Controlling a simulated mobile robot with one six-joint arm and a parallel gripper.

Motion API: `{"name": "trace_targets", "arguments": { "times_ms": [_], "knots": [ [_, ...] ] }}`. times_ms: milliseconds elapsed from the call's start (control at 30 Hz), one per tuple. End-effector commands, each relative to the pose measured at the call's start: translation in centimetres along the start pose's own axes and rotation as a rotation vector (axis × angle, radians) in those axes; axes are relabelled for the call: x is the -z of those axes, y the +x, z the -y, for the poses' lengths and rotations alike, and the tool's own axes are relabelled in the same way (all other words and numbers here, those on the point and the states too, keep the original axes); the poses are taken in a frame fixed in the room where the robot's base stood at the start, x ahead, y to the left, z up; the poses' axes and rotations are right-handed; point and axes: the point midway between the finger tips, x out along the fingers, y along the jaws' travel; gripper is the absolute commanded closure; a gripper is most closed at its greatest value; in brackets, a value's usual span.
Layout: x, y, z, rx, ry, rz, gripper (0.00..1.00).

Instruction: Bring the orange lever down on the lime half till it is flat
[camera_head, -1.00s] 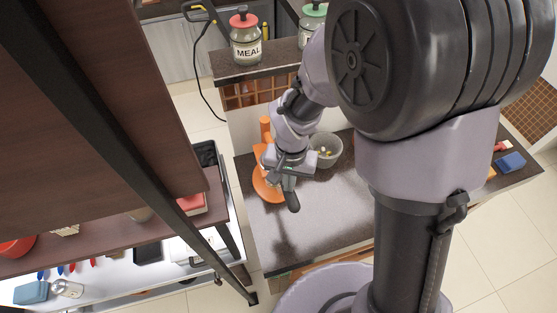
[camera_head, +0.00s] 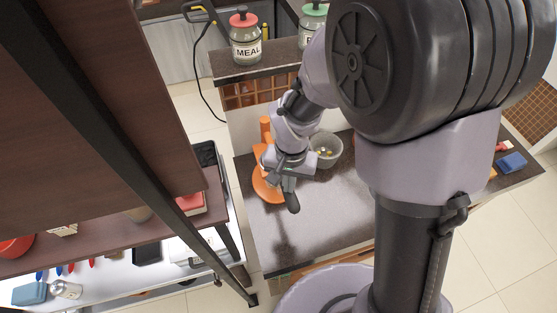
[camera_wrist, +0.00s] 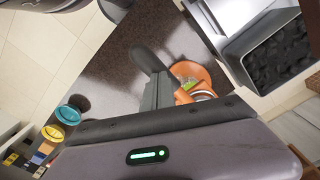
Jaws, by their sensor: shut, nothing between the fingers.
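The orange press (camera_head: 265,190) stands on the dark counter, partly covered by my gripper and wrist. An upright orange part (camera_head: 265,128) shows behind my wrist; I cannot tell whether it is the lever. In the wrist view the orange press (camera_wrist: 205,76) lies just right of the fingers, with a bit of green, seemingly the lime half (camera_wrist: 190,83), in it. My gripper (camera_head: 291,200) is shut and empty over the right side of the press. Its closed fingers (camera_wrist: 152,68) hide part of the press in the wrist view. I cannot tell whether they touch it.
A grey bowl (camera_head: 326,150) with small bits in it stands on the counter right of my wrist. Labelled jars (camera_head: 245,40) stand on the raised ledge behind. A dark shelf (camera_head: 110,120) is at the left. The front counter (camera_head: 330,225) is clear.

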Motion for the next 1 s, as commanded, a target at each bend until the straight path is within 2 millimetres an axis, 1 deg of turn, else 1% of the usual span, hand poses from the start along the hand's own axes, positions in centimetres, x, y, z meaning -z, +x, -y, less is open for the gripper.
{"name": "trace_targets", "arguments": {
  "times_ms": [567,667,1000],
  "knots": [
    [-0.1,0.0,-0.1,-0.002,0.000,0.003,1.00],
    [-0.1,-0.7,0.0,-0.001,0.000,0.002,1.00],
    [0.0,-4.7,0.0,0.000,0.000,0.000,1.00]
  ]
}}
